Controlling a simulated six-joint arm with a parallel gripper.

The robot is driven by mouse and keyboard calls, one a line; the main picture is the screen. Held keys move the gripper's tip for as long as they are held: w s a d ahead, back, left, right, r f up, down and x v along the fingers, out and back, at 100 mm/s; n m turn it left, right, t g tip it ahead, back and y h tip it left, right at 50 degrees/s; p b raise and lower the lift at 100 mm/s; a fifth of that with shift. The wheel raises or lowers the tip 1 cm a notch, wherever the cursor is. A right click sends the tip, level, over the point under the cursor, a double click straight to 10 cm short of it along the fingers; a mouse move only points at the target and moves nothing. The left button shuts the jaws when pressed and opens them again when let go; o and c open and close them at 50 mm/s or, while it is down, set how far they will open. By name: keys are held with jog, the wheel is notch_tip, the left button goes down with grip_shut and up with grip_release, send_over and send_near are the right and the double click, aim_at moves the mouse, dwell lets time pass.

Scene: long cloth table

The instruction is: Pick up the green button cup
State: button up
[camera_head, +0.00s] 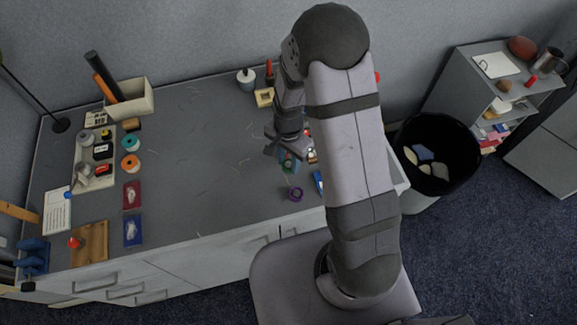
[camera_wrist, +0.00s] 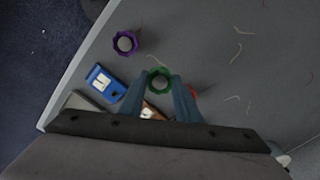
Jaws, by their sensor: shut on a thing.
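In the wrist view the green button cup (camera_wrist: 160,76), a ring-like cup with a scalloped rim, sits between the fingertips of my gripper (camera_wrist: 159,84). My gripper is shut on it, one finger on each side. In the head view my gripper (camera_head: 288,158) is low over the right part of the table, and the cup is partly hidden there by the fingers. I cannot tell whether the cup touches the table.
A purple cup (camera_wrist: 125,43) stands near the table's front edge, with a blue box (camera_wrist: 105,84) beside it. A brown item (camera_wrist: 152,112) and a red item (camera_wrist: 193,91) lie close to the fingers. The table's middle (camera_head: 205,150) is mostly clear apart from thread scraps.

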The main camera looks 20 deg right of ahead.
aim_at(288, 165)
jog(key=shift+r+b, duration=0.55)
jog(key=shift+r, duration=2.5)
